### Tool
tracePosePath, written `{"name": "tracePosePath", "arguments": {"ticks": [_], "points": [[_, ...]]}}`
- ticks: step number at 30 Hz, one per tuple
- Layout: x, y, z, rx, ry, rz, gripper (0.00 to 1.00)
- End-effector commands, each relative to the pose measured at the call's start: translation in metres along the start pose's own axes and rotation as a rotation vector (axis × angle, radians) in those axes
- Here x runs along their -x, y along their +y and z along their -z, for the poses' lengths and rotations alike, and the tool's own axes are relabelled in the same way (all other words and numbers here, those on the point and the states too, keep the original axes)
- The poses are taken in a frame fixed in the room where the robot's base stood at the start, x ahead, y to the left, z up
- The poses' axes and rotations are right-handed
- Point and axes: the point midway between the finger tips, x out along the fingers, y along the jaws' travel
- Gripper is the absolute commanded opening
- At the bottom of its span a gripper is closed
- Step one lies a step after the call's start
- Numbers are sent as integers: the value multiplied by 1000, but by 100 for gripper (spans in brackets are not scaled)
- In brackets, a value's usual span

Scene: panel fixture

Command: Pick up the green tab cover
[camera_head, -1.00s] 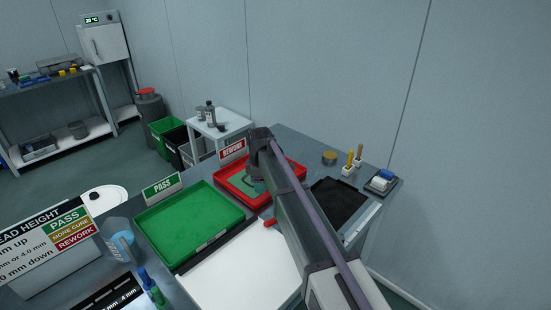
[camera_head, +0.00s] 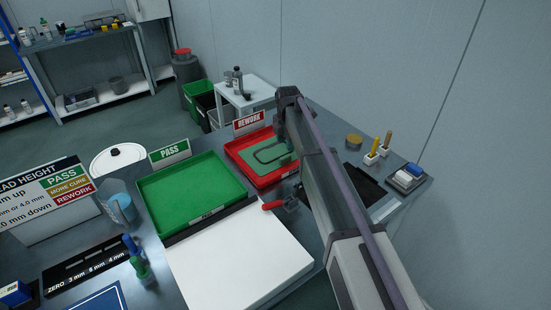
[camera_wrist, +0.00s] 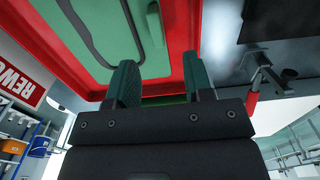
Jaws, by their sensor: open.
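I cannot tell how high the fingers are above the tray.
A green PASS tray (camera_head: 190,195) stands left of the red tray. A white board (camera_head: 240,262) lies in front. A red-handled clamp (camera_head: 273,205) sits between the board and the red tray. A black mat (camera_head: 366,185) and a brush holder (camera_head: 371,157) are right of my arm.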

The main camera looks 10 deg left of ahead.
Motion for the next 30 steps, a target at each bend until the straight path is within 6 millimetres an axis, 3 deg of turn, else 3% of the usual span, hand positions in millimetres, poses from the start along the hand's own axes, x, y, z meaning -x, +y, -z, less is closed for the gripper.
{"name": "tracePosePath", "arguments": {"ticks": [1, 3, 9, 18, 25, 30], "points": [[-23, 0, 0, 0, 0, 0, 47], [-33, 0, 0, -1, 0, 0, 47], [-35, 1, 0, -2, 0, 0, 47], [-87, 5, 0, -2, 0, 0, 47], [-82, 5, 0, -2, 1, 0, 47], [-82, 5, 0, -2, 1, 0, 31]]}}
